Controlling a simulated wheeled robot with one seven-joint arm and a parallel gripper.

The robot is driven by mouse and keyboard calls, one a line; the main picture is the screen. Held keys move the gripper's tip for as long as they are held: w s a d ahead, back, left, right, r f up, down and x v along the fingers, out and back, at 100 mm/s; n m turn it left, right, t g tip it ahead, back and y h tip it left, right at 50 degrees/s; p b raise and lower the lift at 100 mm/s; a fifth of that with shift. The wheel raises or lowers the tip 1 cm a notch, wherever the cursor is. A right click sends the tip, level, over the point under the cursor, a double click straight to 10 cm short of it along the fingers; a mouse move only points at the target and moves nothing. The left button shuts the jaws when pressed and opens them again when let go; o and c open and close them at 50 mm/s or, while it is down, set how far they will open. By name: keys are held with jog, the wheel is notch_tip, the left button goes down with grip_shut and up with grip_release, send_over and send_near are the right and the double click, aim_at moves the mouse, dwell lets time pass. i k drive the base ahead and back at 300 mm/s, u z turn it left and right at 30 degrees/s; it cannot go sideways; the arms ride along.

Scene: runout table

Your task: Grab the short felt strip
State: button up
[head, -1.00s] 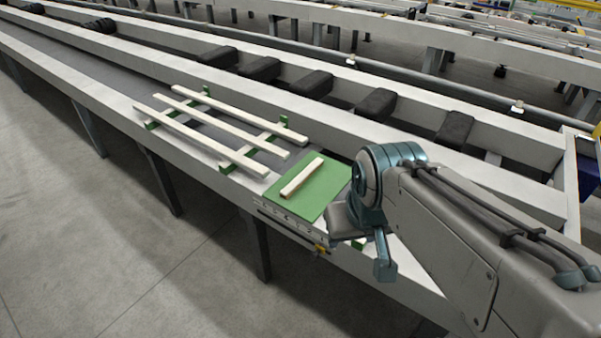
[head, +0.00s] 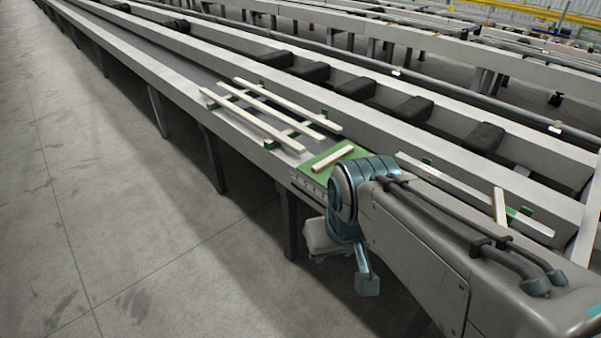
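A short cream strip (head: 332,157), which looks like the short felt strip, lies flat on a green mat (head: 316,178) on the runout table. Three longer cream strips (head: 262,121) lie side by side across green supports, just beyond and left of the mat. A second short cream piece (head: 499,207) stands out at the right, by a pale rail. The end of my arm, with my gripper (head: 325,240), is in front of the mat, over the table's near edge, and apart from the short strip. My arm hides the mat's right part. The fingers do not show clearly.
The pale long rail (head: 470,192) with green bits lies right of my arm. Several black pads (head: 410,110) sit in the channel behind the table's raised beam (head: 380,125). Grey floor (head: 150,240) is open at the left and front.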

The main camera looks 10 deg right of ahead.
aim_at(317, 168)
jog(key=u, duration=0.1)
jog(key=k, duration=0.45)
jog(key=u, duration=0.8)
jog(key=i, duration=1.4)
jog(key=z, duration=0.85)
jog(key=i, duration=0.8)
jog(key=z, duration=1.25)
jog(key=i, duration=0.3)
jog(key=z, duration=0.2)
